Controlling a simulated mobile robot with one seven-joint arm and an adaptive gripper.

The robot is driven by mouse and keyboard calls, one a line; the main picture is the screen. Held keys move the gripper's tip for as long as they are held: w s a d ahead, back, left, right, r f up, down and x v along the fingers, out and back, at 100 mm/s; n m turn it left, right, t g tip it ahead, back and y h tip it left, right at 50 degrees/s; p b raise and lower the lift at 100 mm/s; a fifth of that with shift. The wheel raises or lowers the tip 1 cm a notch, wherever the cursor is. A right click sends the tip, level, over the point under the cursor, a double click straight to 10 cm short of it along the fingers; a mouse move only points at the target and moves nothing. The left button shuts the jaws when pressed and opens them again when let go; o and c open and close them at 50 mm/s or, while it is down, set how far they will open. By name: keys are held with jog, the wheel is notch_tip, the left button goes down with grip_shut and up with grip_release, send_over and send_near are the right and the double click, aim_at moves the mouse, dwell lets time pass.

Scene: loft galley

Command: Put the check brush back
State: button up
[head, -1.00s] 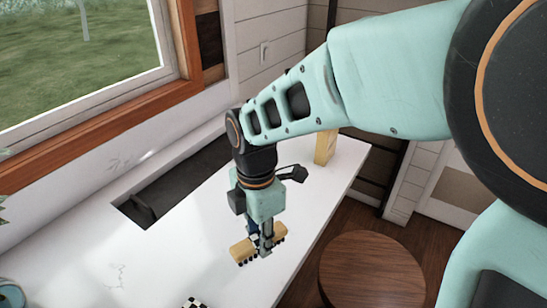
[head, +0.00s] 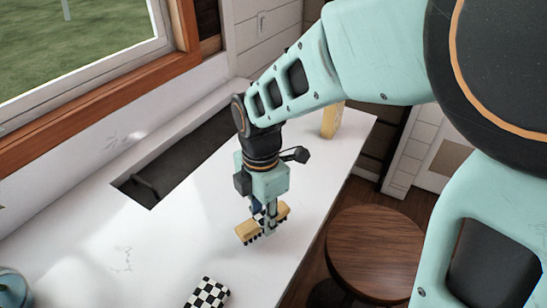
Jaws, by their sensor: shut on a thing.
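My gripper (head: 265,228) is shut on the check brush (head: 246,231), seen in the head view over the white counter. The brush has a pale wooden body, a small checkered patch near the fingers, and dark bristle tufts pointing down. The fingers hide its middle. I cannot tell whether the bristles touch the counter. A black-and-white checkered block (head: 207,294) lies on the counter at the bottom, partly cut off by the frame edge.
The white counter (head: 165,235) is mostly clear around the brush. A dark sunken sink (head: 180,160) lies behind, along the window side. A yellow upright block (head: 332,122) stands at the far end. A round wooden stool (head: 375,250) is right; a blue pot (head: 12,288) is lower left.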

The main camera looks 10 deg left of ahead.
notch_tip(320, 180, down, 2)
jog(key=shift+a+f+b, duration=0.1)
jog(key=shift+f+b, duration=0.05)
jog(key=shift+b, duration=0.25)
jog(key=o, duration=1.1)
jog(key=shift+f, duration=0.1)
notch_tip(320, 180, up, 12)
jog(key=p, duration=0.4)
jog(key=shift+r+p, duration=0.2)
jog(key=shift+p, duration=0.1)
